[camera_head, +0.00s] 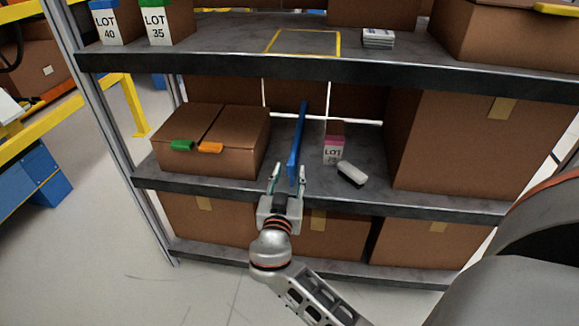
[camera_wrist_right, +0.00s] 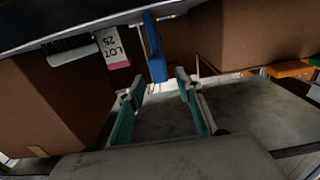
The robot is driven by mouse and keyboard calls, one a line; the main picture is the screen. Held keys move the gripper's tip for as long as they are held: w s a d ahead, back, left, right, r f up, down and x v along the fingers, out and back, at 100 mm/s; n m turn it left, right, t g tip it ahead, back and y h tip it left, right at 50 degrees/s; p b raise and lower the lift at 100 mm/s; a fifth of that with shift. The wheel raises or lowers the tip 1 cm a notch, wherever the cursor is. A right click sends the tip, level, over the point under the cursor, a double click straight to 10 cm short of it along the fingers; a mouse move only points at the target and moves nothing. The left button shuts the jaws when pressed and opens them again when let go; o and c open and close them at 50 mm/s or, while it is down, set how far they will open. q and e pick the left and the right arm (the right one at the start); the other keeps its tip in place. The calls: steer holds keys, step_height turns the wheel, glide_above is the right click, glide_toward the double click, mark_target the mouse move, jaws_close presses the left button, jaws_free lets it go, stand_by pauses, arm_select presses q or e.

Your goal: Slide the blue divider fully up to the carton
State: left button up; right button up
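The blue divider (camera_head: 297,145) stands upright on the middle shelf, edge-on to me. A brown carton (camera_head: 235,150) with green and orange tabs stands left of it, with a gap between them. My right gripper (camera_head: 288,174) is open at the shelf's front, with one finger on each side of the divider's near end. In the right wrist view, which looks upside down, the divider (camera_wrist_right: 156,55) shows at the gap between the open fingertips (camera_wrist_right: 154,86). The tabbed carton (camera_wrist_right: 245,35) is at right there. I cannot tell whether a finger touches the divider. My left gripper is out of view.
A pink-and-white lot box (camera_head: 334,147) and a white-topped eraser-like block (camera_head: 352,173) are right of the divider. A large brown box (camera_head: 450,140) fills the shelf's right side. The upper shelf edge (camera_head: 300,68) runs above. Bare shelf lies between divider and carton.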

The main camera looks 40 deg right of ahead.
mark_target(290, 168)
steer(key=shift+x, duration=1.8)
jaws_close()
steer(key=s+d, duration=0.4)
steer(key=s, duration=0.1)
steer(key=shift+s+d+f+b, duration=0.2)
steer(key=shift+s+d+b, duration=0.05)
steer(key=shift+b, duration=0.05)
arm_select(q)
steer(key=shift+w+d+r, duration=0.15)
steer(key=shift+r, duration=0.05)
arm_select(e)
steer(key=shift+s+d, duration=0.1)
steer(key=shift+d, duration=0.1)
jaws_free()
steer(key=shift+s+r, duration=0.1)
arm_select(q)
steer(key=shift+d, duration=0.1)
